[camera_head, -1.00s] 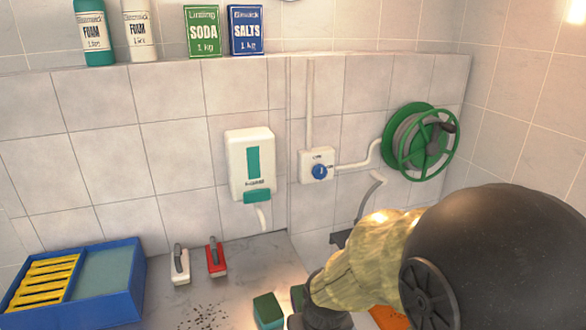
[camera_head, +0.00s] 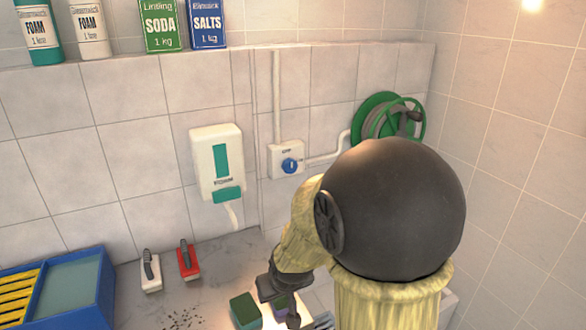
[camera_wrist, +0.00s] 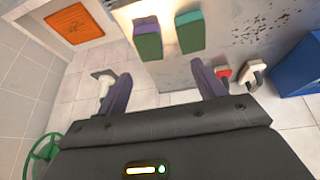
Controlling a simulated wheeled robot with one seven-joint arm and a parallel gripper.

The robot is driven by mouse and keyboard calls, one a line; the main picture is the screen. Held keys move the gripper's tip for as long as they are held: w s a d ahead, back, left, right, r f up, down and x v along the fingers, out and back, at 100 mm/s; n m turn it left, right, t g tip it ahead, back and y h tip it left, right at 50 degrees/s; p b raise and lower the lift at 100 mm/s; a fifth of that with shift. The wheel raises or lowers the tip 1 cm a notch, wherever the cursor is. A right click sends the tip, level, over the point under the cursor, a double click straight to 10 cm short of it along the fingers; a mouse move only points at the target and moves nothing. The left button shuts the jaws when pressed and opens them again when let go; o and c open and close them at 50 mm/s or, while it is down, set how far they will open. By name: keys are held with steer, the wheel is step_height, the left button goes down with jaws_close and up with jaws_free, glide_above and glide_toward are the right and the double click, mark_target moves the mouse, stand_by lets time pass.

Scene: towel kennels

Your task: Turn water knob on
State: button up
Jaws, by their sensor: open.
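The water knob (camera_head: 291,165) is a small round blue dial on a white wall box (camera_head: 272,160), with a pipe running up and another running right toward the hose reel. A short dark label sits above the dial, and I cannot tell its exact setting. My gripper (camera_head: 284,300) is low in front of the wall, below the knob and apart from it, partly hidden by my arm. In the wrist view my gripper (camera_wrist: 160,85) has its two purple fingers spread wide, with nothing between them. The knob does not show in the wrist view.
A foam dispenser (camera_head: 217,163) hangs left of the knob, and a green hose reel (camera_head: 376,118) right. Below are a red brush (camera_head: 188,262), a white brush (camera_head: 150,273), a green sponge (camera_head: 245,311) and a blue tray (camera_head: 97,290). Bottles and boxes line the ledge above.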

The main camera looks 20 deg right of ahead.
steer(key=w+d+r+t, duration=0.1)
steer(key=w+d+t, duration=0.2)
steer(key=w+d, duration=0.35)
steer(key=w+d+r+t, duration=0.2)
steer(key=w+d+t, duration=0.15)
steer(key=w, duration=0.65)
steer(key=w+d+r+t, duration=0.2)
steer(key=d+t, duration=0.1)
steer(key=d, duration=0.2)
steer(key=w+d+r+t+y+p, duration=0.1)
steer(key=w+d+r+t, duration=0.1)
steer(key=d, duration=0.4)
steer(key=shift+w+r+t, duration=0.35)
steer(key=shift+w+t, duration=0.2)
steer(key=shift+t, duration=0.1)
steer(key=p, duration=0.7)
glide_toward(292, 166)
steer(key=w, duration=0.8)
steer(key=shift+w+a, duration=0.15)
steer(key=shift+w, duration=0.25)
steer(key=c, duration=1)
